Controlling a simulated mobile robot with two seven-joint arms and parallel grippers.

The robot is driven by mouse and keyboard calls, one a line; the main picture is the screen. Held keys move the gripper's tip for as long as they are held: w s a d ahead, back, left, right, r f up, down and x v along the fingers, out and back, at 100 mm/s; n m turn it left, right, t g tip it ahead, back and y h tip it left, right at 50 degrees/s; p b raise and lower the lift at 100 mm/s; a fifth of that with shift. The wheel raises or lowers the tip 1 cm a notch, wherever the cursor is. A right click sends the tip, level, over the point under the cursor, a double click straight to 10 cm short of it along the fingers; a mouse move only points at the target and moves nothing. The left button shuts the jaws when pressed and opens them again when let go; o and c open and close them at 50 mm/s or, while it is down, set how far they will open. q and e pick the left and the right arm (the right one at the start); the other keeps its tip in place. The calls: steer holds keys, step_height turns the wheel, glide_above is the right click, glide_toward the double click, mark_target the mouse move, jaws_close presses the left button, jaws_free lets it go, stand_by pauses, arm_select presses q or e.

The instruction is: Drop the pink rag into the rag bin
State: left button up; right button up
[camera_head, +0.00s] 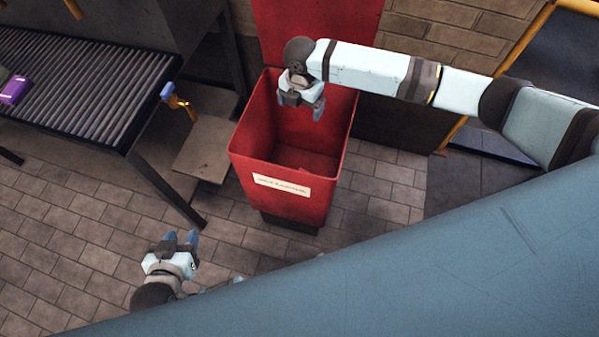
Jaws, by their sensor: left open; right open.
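The rag bin (257,140) is a tall red open box with a white label on its front and a raised red panel behind it. My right gripper (301,106) is open over the bin's opening, near its far side, and nothing shows between its fingers. My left gripper (181,238) is open and empty, low at the left of the bin and apart from it. A reddish shape lies at the bottom of the bin; I cannot tell whether it is the pink rag. No pink rag is clearly visible elsewhere.
A roller conveyor (70,75) stands at the left, with a purple object (15,89) at its far left. A blue and orange fitting (178,100) sticks out from its end. A brick wall (445,35) rises behind. Paved floor (90,215) is clear in front.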

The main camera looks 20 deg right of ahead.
step_height(320, 180, up, 14)
steer(key=p, duration=0.1)
steer(key=shift+p, duration=0.3)
steer(key=shift+f, duration=0.15)
stand_by(0.4)
